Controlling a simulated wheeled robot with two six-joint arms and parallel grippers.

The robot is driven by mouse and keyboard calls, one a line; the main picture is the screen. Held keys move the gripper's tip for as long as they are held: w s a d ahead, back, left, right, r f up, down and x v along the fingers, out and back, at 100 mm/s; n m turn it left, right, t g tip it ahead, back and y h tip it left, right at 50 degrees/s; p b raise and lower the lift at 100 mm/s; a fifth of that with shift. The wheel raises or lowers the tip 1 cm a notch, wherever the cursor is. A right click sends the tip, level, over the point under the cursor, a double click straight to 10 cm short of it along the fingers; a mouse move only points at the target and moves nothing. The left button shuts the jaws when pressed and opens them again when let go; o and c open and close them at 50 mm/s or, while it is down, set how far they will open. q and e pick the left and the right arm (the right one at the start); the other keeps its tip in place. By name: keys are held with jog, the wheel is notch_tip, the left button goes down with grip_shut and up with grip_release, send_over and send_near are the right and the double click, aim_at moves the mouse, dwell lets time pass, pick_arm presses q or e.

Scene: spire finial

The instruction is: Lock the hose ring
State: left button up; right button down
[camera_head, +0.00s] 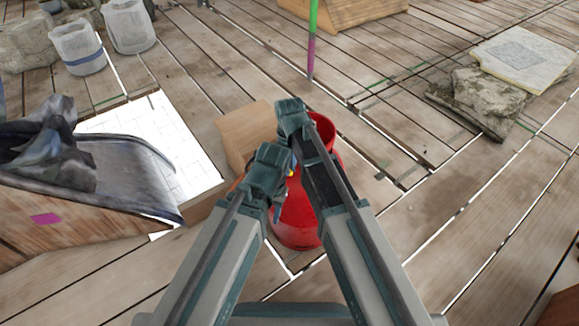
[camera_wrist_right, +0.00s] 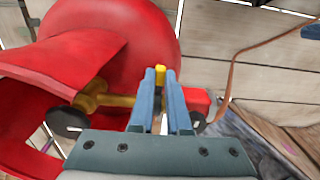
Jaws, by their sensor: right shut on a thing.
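A red gas cylinder (camera_head: 297,222) stands on the planks, partly hidden behind my arms; its red body (camera_wrist_right: 135,30) fills the upper left of the right wrist view. A brass valve fitting (camera_wrist_right: 100,98) sits at its top, with a black round part (camera_wrist_right: 66,121) at one end and a red block (camera_wrist_right: 197,100) at the other. My right gripper (camera_wrist_right: 161,75) is shut on a small yellow piece (camera_wrist_right: 160,76) beside the fitting. I cannot tell whether this is the hose ring. My left gripper (camera_head: 277,212) is beside the cylinder; its jaws are too hidden to read.
A brown hose (camera_wrist_right: 228,85) curves away at the right of the wrist view. A cardboard-coloured box (camera_head: 245,133) stands close behind my arms. Stone slabs (camera_head: 480,100) lie at right. Planks between are mostly clear.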

aim_at(291, 175)
jog(key=shift+f, duration=0.1)
jog(key=shift+s+d+f+t+y+b, duration=0.1)
jog(key=shift+s+f+t+y+b, duration=0.15)
jog(key=shift+t+y+b, duration=0.2)
jog(key=shift+s+d+f+t+y+b, duration=0.15)
jog(key=shift+f+t+y+b, duration=0.25)
jog(key=shift+t+b, duration=0.2)
notch_tip(291, 175, down, 2)
jog(key=t+y+b, duration=0.2)
jog(key=t+b, duration=0.1)
jog(key=b, duration=0.2)
jog(key=shift+t+y, duration=0.25)
jog(key=shift+w+f+t+y+b, duration=0.2)
jog(key=shift+t+y+b, duration=0.45)
jog(key=shift+b, duration=0.8)
jog(key=shift+a+r, duration=0.1)
jog(key=shift+a, duration=0.1)
jog(key=c, duration=0.9)
grip_release()
